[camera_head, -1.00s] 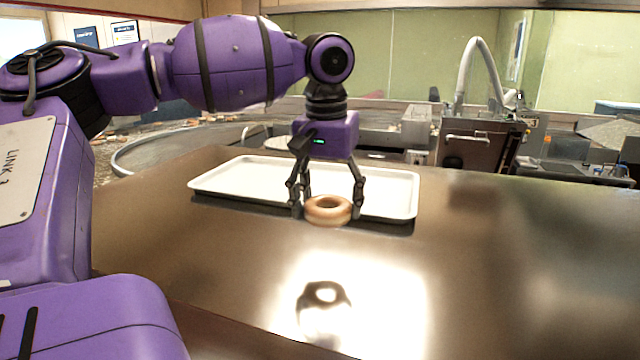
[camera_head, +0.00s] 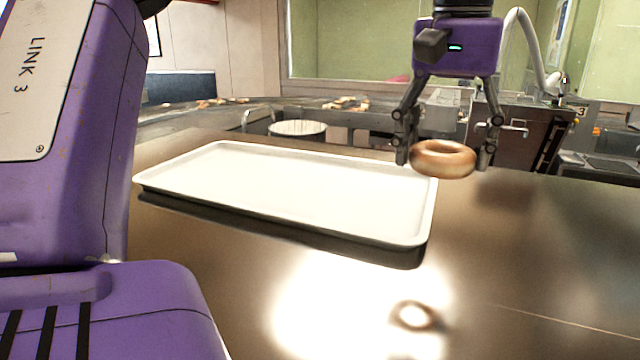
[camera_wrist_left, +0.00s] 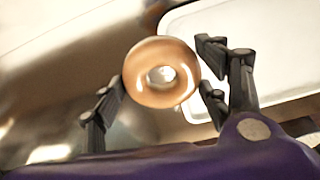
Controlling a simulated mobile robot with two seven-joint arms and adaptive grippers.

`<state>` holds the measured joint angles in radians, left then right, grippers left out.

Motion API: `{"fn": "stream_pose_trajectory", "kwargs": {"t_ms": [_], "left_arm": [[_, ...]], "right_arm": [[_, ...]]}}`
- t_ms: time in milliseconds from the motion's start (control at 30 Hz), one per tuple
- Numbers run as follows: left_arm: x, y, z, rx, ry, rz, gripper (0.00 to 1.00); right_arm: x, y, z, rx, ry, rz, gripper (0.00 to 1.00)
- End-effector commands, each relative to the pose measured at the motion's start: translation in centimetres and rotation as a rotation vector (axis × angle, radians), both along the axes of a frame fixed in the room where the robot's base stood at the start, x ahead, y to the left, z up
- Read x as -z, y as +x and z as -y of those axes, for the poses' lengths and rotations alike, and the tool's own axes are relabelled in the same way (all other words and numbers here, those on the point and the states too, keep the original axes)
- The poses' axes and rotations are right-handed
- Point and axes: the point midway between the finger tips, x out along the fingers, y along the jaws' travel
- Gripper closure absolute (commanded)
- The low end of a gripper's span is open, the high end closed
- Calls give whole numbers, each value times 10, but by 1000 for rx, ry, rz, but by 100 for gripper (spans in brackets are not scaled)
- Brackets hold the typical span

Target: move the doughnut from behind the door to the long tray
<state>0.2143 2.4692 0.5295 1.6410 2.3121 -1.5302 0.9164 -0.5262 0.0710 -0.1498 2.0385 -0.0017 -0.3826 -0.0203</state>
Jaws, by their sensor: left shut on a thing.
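A golden-brown ring doughnut (camera_head: 443,160) is held between the two fingers of my left gripper (camera_head: 446,150) in the head view. It hangs in the air above the counter, by the right end of the long tray. The doughnut also shows in the left wrist view (camera_wrist_left: 161,72), between the fingers (camera_wrist_left: 160,85), with the tray's edge to its right. The long white tray (camera_head: 270,185) lies flat and empty on the counter, left of the gripper. My right gripper is not in view. No door that I can make out as the task's shows clearly.
The shiny brown metal counter (camera_head: 540,260) is clear around the tray, with a bright glare in front. Behind it stand a conveyor with several doughnuts (camera_head: 345,103) and a machine with a curved white pipe (camera_head: 530,50).

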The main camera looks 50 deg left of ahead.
Motion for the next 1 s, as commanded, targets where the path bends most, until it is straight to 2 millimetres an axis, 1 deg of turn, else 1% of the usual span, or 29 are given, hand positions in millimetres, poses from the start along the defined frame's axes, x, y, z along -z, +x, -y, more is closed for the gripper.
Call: {"fn": "stream_pose_trajectory", "kwargs": {"t_ms": [267, 367, 400, 533, 767, 900, 1000], "left_arm": [[27, 5, -64, -4, -4, -1, 58], [37, 8, -88, -5, -4, 1, 58], [47, 8, -93, -3, -3, -1, 58], [67, 10, -108, -1, -1, -2, 58], [82, 11, -121, -1, -1, -1, 58], [102, 12, -134, -1, 0, -3, 58], [119, 12, -133, 0, 0, -4, 58]], "right_arm": [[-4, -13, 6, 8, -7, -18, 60], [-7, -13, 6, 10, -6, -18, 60], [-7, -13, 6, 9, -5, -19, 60], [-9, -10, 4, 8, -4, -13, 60], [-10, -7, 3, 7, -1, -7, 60], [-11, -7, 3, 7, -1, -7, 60], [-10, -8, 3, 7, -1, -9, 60]]}}
